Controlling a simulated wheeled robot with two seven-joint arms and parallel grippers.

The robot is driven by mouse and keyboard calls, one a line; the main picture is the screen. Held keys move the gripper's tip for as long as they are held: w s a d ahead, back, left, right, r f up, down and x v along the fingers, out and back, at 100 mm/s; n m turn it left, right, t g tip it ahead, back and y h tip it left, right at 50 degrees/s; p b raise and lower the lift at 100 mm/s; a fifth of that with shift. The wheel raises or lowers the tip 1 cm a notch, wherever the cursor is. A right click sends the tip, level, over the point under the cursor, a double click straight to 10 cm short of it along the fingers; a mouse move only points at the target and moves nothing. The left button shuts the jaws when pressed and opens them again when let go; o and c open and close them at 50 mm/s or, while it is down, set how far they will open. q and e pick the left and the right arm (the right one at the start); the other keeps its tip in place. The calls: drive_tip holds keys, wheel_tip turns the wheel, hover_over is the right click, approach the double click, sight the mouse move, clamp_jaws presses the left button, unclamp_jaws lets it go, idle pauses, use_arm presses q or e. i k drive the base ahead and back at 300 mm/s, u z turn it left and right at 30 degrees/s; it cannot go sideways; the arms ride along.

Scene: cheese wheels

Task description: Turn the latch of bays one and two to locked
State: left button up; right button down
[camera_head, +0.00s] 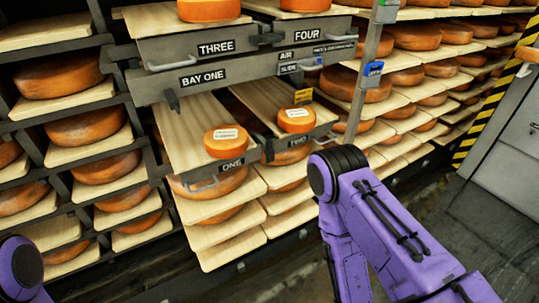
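The tray labelled ONE (232,165) holds a small orange cheese wheel (226,141) with a white label. The tray labelled TWO (297,143) beside it holds another (297,119). Both trays stick out below the grey beam with the BAY ONE sign (203,78). A dark latch-like piece (172,99) hangs from the beam's left end, and another (267,151) stands between the two tray fronts. They are too small to read as locked or unlocked. Neither gripper shows. My purple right arm bends in at the lower right, and part of my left arm is at the lower left corner.
Trays labelled THREE (216,47) and FOUR (307,36) sit above. Shelves of large cheese wheels (60,77) fill the left and back. A grey post (366,75) with a blue tag stands right of tray TWO. Bare floor lies at the right before a grey cabinet (515,130).

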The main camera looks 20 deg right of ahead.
sight(270, 152)
drive_tip(key=u, duration=0.55)
drive_tip(key=k, duration=1.2)
drive_tip(key=z, duration=0.9)
drive_tip(key=i, duration=1.05)
drive_tip(key=z, duration=1.05)
